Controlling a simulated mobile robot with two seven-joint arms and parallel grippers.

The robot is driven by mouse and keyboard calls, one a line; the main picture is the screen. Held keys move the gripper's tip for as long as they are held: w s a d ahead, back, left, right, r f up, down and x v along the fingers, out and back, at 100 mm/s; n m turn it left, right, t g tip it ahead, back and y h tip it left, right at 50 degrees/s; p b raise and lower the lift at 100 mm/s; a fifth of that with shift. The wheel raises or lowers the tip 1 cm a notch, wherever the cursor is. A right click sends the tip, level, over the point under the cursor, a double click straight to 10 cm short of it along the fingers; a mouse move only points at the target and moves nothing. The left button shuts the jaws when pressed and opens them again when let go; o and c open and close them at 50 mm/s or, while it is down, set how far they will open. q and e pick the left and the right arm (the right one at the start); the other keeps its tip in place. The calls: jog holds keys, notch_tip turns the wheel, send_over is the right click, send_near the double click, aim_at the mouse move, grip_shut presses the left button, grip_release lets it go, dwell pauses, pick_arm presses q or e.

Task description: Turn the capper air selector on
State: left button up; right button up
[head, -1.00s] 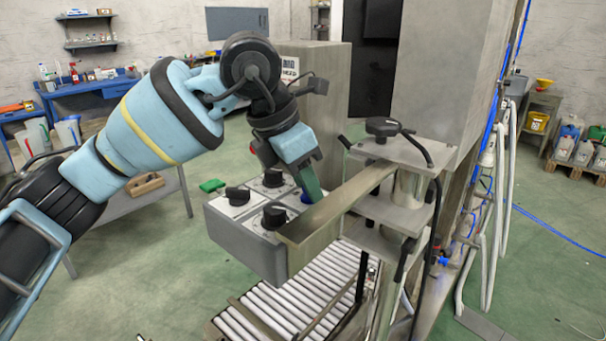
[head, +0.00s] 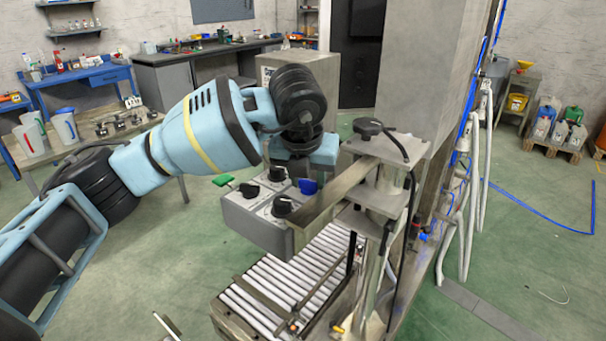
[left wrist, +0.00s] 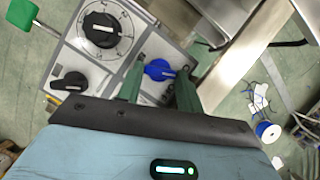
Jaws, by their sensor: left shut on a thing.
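A grey control box (head: 255,232) carries several black knobs and one blue knob (head: 308,187) on its top face. In the left wrist view the blue knob (left wrist: 160,70) sits between the two green fingers of my left gripper (left wrist: 160,85), which is shut on it. The knob's grip lies roughly across the picture there. A large black dial knob (left wrist: 100,30) and a smaller black knob (left wrist: 70,83) are to its left. In the head view my arm hides most of the fingers. No label naming the selector is readable. My right gripper is not in view.
A metal bracket (head: 335,192) joins the box to a post with a black hand knob (head: 367,127) on the right. A green handle (head: 222,180) sticks out at the box's left. A roller conveyor (head: 285,285) runs below. Open floor lies left of it.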

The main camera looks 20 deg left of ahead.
pick_arm(q)
jog(key=shift+r+n, duration=0.15)
jog(key=shift+n, duration=0.45)
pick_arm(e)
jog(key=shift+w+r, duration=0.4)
pick_arm(q)
jog(key=o, duration=0.7)
jog(key=v, duration=0.7)
jog(key=shift+d+r, duration=0.25)
jog(key=shift+r, duration=0.05)
jog(key=shift+s, duration=0.1)
